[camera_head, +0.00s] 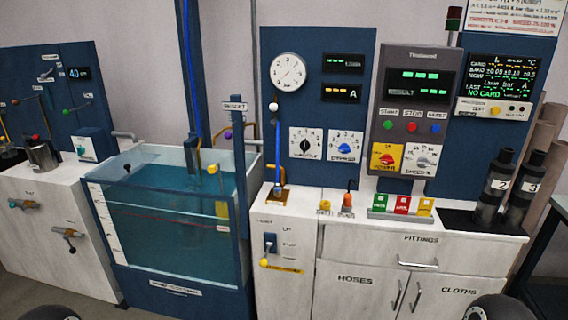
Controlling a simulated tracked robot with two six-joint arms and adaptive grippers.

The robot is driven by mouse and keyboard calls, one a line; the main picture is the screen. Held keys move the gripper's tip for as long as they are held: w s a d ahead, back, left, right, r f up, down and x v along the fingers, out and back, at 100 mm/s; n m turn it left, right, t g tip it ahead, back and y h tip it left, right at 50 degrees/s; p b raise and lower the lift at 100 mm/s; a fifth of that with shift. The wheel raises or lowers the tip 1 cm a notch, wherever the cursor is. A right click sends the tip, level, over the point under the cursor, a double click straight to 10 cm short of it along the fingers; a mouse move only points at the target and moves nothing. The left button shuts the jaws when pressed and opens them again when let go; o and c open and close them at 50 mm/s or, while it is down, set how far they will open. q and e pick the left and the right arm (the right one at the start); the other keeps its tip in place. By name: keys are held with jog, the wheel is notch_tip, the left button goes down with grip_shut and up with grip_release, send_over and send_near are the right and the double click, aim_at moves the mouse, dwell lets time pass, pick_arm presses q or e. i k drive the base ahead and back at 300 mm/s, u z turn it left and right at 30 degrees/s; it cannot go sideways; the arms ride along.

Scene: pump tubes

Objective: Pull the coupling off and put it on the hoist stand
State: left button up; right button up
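I cannot tell for certain which part is the coupling. A small brass fitting (278,197) sits on the counter at the lower end of a blue upright tube (278,150). A yellow fitting (325,207) and an orange-topped one (347,203) stand apart to its right. A dark blue post (239,190) with a small label at its top stands at the tank's right corner. Which part is the hoist stand is not clear. Neither of my grippers shows; only dark rounded parts appear at the bottom edge.
A water-filled glass tank (165,215) stands left of the white counter (290,212). A control panel (413,110) rises behind the counter. Black cylinders marked 2 (495,187) and 3 (523,190) stand at the right. A lever (268,250) is on the cabinet front.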

aim_at(301, 207)
jog(key=k, duration=0.5)
jog(key=u, duration=0.55)
jog(key=i, duration=0.7)
jog(key=u, duration=0.4)
jog(key=i, duration=1.3)
jog(key=z, duration=1)
